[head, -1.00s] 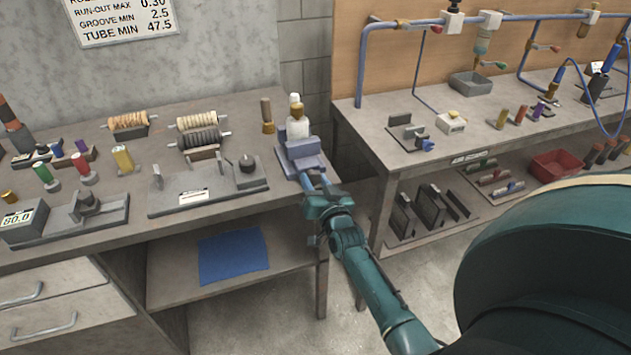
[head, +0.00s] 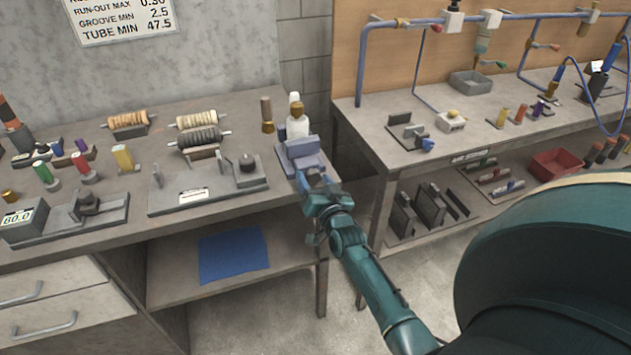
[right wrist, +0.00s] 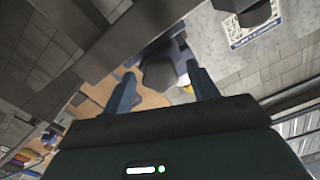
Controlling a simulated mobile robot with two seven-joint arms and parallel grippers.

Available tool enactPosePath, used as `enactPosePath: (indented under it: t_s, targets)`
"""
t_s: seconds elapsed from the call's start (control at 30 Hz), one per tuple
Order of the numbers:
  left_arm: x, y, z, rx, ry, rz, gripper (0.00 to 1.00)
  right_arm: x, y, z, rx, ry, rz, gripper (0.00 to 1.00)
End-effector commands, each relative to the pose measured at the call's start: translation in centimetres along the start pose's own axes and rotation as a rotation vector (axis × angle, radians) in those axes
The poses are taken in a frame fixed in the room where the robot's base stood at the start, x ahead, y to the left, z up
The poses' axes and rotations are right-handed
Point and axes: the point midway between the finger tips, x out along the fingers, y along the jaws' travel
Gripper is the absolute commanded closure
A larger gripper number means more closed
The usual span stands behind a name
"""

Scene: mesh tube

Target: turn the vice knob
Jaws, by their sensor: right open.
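The vice (head: 302,154) is a grey-blue block at the front right corner of the left bench. My right gripper (head: 312,180) is at its front, reaching in from the lower right. In the head view the gripper covers the front of the vice, so the knob cannot be made out there. In the right wrist view a dark rounded part, apparently the vice knob (right wrist: 160,73), shows between the two open blue fingers (right wrist: 160,82). Whether the fingers touch it cannot be told. My left gripper is not in view.
A white bottle (head: 297,122) and a brush (head: 267,115) stand behind the vice. A grey fixture plate (head: 215,200) lies to its left. A second bench (head: 370,130) stands to the right across a gap. A blue cloth (head: 233,254) lies on the lower shelf.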

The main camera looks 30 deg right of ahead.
Motion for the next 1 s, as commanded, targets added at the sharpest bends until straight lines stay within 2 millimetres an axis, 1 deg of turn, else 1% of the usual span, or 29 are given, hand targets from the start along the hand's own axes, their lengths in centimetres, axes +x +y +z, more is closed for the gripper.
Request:
enactPosePath:
  t_s: [0.2, 0.27, 0.33, 0.47, 0.6, 0.8, 0.9, 1.0]
  targets:
    - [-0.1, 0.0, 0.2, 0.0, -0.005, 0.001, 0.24, -0.1, 0.0, 0.0, -0.001, 0.0, 0.0, 0.41]
    - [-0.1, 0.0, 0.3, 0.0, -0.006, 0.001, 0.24, -0.4, 0.0, 0.1, -0.001, -0.001, 0.0, 0.41]
    - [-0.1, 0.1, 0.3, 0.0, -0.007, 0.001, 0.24, -1.2, 0.0, 0.1, -0.001, -0.001, 0.0, 0.41]
    - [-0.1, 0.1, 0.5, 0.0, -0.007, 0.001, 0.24, -3.6, 0.1, 0.2, 0.0, -0.002, 0.001, 0.41]
    - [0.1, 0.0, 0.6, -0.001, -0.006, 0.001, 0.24, -6.9, 0.1, 0.2, 0.0, -0.002, 0.001, 0.41]
    - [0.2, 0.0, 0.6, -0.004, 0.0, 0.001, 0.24, -10.9, 0.1, 0.1, -0.001, -0.002, 0.001, 0.41]
    - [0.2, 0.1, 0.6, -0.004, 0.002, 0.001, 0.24, -12.1, 0.1, 0.1, -0.001, -0.002, 0.001, 0.41]
    - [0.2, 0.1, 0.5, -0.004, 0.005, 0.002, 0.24, -12.9, 0.0, 0.1, -0.001, -0.001, 0.0, 0.41]
